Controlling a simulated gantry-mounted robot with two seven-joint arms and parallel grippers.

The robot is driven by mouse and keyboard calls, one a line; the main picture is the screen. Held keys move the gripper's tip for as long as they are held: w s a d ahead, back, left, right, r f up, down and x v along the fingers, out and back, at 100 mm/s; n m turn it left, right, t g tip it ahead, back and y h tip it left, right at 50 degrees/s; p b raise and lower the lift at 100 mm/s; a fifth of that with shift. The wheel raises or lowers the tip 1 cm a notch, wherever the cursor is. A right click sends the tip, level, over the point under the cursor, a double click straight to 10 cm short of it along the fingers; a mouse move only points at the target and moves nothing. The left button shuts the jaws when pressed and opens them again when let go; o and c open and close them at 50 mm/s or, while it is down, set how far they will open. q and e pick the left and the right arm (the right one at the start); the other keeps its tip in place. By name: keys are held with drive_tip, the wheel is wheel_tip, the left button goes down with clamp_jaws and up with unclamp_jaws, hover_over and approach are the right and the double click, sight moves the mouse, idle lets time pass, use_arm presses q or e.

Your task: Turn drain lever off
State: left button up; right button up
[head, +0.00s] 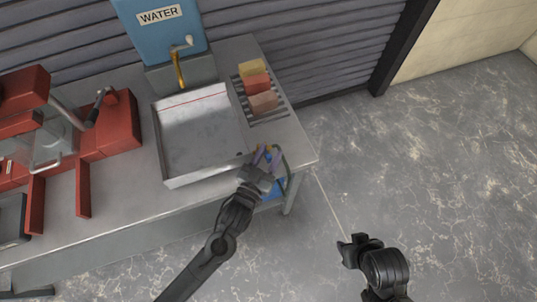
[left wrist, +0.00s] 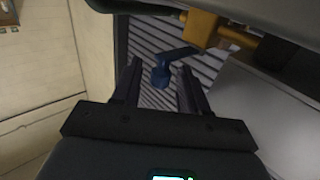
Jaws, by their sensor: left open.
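The drain lever is blue and joins a yellow valve (left wrist: 203,27) under the rim of the metal basin (head: 200,135). In the left wrist view the lever (left wrist: 172,60) runs from the valve down to the gap between my fingertips. My left gripper (left wrist: 160,82) is open, with a finger on each side of the lever's end; I see no clear contact. In the head view my left gripper (head: 265,165) is at the basin's lower right corner and partly hides the valve and lever. My right gripper (head: 352,250) is over the floor, away from the bench; its jaw opening is unclear.
A blue water dispenser (head: 160,45) with a tap stands behind the basin. Several sponge-like blocks (head: 257,83) lie on a rack right of it. Red equipment (head: 110,130) stands at the left. A blue object (head: 270,192) is below the bench edge. The floor at right is clear.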

use_arm(q)
drive_tip(key=p+v, duration=0.1)
drive_tip(key=v, duration=0.9)
drive_tip(key=shift+s, duration=0.4)
drive_tip(key=shift+a, duration=0.15)
